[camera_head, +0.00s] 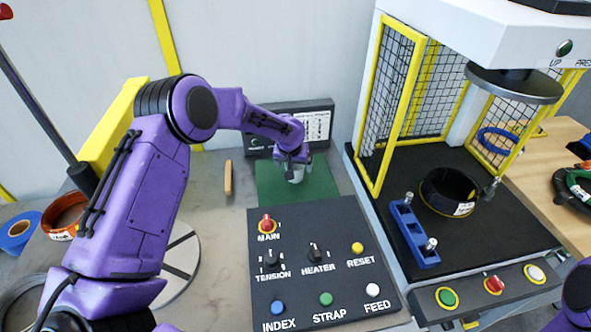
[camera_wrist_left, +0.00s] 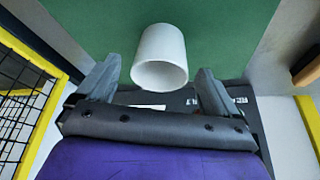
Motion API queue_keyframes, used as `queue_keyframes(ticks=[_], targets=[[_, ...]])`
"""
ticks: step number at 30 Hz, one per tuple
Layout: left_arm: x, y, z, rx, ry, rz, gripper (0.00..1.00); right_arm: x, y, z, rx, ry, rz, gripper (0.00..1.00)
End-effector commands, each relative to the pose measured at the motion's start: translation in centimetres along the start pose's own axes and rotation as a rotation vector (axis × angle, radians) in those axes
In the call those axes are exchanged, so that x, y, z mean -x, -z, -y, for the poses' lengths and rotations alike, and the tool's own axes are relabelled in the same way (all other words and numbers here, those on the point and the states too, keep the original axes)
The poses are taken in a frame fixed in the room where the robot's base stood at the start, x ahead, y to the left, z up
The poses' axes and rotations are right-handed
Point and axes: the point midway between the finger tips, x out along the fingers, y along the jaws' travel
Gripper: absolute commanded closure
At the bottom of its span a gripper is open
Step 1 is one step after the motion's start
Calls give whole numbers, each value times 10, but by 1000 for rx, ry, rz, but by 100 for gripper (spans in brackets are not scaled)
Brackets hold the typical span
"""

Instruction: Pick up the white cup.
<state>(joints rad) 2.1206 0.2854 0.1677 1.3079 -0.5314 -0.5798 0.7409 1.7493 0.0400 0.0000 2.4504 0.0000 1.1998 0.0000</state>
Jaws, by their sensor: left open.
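The white cup (camera_head: 295,174) stands on a green mat (camera_head: 316,187) at the back of the grey work table, partly hidden by my left gripper. In the left wrist view the cup (camera_wrist_left: 160,57) shows large, its round mouth toward the camera. My left gripper (camera_head: 293,158) is at the cup from behind and above in the head view. In the left wrist view its two fingers (camera_wrist_left: 156,84) are apart, one on each side of the cup, with gaps between them and it. My right gripper is not in view; only a bit of my right arm shows at the lower right edge.
A control panel (camera_head: 335,240) with knobs and buttons lies in front of the mat. A dark device (camera_head: 318,121) stands behind it. To the right is a press with yellow mesh guards (camera_head: 400,110), a black coil (camera_head: 448,190) and a blue block (camera_head: 414,234). A wooden piece (camera_head: 228,178) stands left of the mat.

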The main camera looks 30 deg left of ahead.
Motion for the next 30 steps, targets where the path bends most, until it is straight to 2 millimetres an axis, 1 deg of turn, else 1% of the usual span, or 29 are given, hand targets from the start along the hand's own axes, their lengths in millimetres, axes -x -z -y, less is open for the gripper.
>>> queue_keyframes(ticks=[1,3,7,10,15,17,18,20,21,30], targets=[[-5,1,2,2,1,5,6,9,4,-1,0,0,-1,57],[-16,3,3,1,1,4,6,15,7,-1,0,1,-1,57],[-36,2,1,-1,0,2,6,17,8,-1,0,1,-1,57],[-40,3,1,-1,-1,1,6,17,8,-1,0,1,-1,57],[-41,2,1,-1,-1,1,6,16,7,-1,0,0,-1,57],[-41,2,1,-2,-1,1,25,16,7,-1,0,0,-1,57],[-41,2,1,-2,-1,1,38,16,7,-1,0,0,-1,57],[-41,2,1,-2,-1,1,58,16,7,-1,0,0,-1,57],[-41,2,1,-2,-1,1,61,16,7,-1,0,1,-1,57],[-40,3,0,-2,-1,1,61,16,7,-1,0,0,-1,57]])
